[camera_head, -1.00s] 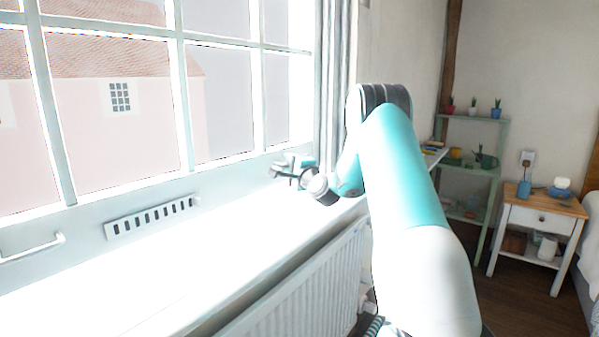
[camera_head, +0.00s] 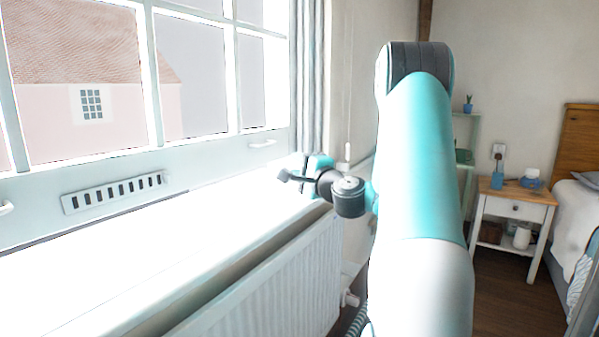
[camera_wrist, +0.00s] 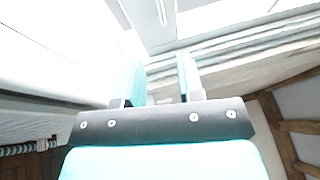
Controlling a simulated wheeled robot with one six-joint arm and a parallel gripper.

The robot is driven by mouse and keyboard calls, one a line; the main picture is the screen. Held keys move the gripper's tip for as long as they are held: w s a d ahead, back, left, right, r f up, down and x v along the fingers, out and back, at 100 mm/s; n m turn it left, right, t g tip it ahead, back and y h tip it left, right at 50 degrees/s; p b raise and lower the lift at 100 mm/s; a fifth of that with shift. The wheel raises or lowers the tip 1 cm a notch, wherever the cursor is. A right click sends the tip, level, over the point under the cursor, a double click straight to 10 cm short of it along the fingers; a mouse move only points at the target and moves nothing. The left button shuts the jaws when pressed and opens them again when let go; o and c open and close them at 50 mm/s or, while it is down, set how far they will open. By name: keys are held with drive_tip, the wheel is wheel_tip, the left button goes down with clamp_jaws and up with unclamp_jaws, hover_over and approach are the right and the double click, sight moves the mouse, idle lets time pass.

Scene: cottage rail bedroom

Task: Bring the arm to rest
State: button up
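My gripper (camera_head: 306,175) is at the end of my teal and white arm, beside the window and above the far end of the bright sill. In the wrist view my gripper (camera_wrist: 160,84) shows two teal fingers standing apart with a clear gap between them. Nothing is held in the gap. My arm rises on the right of the head view and bends over to the left at its wrist. I cannot tell how close the fingers are to the window frame.
A white windowsill (camera_head: 150,255) runs along the left, with a radiator (camera_head: 290,275) below it. A nightstand (camera_head: 515,207) and a bed (camera_head: 575,215) stand at the right. A green shelf (camera_head: 466,160) is partly hidden behind my arm. Dark floor shows between.

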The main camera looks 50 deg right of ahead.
idle(0.5)
drive_tip(key=w+a+f+n+g+y, duration=0.15)
drive_tip(key=a+n+y, duration=0.5)
drive_tip(key=a, duration=0.65)
drive_tip(key=w+a+n+g+y, duration=0.3)
drive_tip(key=a+n+y, duration=0.35)
drive_tip(key=a, duration=0.65)
drive_tip(key=s+a+f+n+g+y, duration=0.1)
drive_tip(key=s+a+n+g, duration=0.15)
drive_tip(key=a, duration=0.35)
drive_tip(key=s+a+f+n+g+y, duration=0.1)
drive_tip(key=s+a+f+n+g, duration=0.15)
drive_tip(key=a+n, duration=0.2)
drive_tip(key=s+a+f+n+g+h, duration=0.2)
drive_tip(key=s+a+n+g, duration=0.25)
drive_tip(key=s, duration=0.45)
drive_tip(key=s+a+f+n+g+h, duration=0.15)
drive_tip(key=s+a+n+g, duration=0.3)
drive_tip(key=s, duration=0.45)
wheel_tip(320, 180, up, 15)
drive_tip(key=s+d+h+p, duration=0.1)
drive_tip(key=p, duration=1.4)
drive_tip(key=shift+s+r, duration=0.15)
drive_tip(key=shift+r, duration=0.05)
